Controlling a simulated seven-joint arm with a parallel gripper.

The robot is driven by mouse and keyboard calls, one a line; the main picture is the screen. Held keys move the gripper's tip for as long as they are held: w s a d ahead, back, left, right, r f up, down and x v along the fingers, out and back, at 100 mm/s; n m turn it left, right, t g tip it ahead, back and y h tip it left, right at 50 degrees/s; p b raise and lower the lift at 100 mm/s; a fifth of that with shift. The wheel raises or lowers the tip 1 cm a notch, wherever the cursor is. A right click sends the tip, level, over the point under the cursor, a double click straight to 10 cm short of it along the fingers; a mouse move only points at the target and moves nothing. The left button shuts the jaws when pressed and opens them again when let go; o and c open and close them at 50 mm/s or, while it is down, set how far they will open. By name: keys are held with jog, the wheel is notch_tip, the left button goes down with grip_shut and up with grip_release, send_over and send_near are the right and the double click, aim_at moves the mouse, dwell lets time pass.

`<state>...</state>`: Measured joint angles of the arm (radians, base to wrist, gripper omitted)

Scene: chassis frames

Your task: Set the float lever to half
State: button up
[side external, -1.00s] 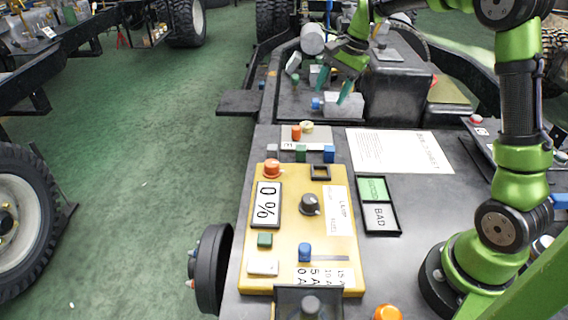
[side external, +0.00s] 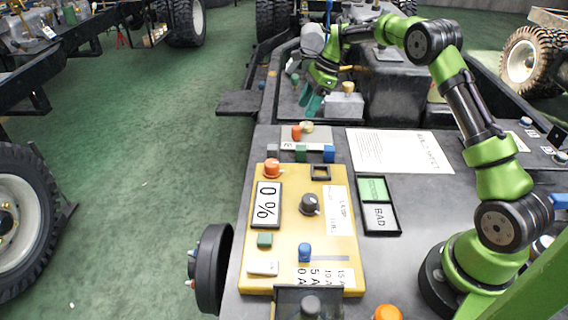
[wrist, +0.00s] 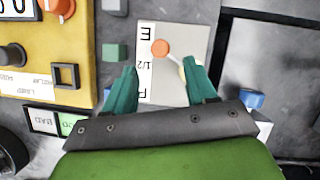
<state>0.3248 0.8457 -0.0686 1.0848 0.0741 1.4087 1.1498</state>
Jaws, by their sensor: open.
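The float lever has an orange tip (wrist: 160,47) and a cream arm (wrist: 178,66) that runs to the lower right and is partly hidden by a finger. Its light plate (wrist: 165,92) reads E at the top, 1/2 in the middle and F at the bottom in the wrist view. The tip lies nearer the E than the F, slightly above the 1/2 label. In the side view the orange tip (side external: 296,132) shows on the plate. My gripper (wrist: 160,87) is open and empty, fingers apart, seen over the plate. In the side view my gripper (side external: 312,104) is beyond the plate.
A yellow panel (side external: 340,262) with knobs and a 0 % display stands in front of the plate. Small green (side external: 301,154) and blue (side external: 329,154) blocks lie between them. A grey box (side external: 345,106) stands beside my gripper. A paper sheet (side external: 400,150) lies right.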

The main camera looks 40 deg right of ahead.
aim_at(297, 127)
jog(key=x, duration=0.9)
grip_shut()
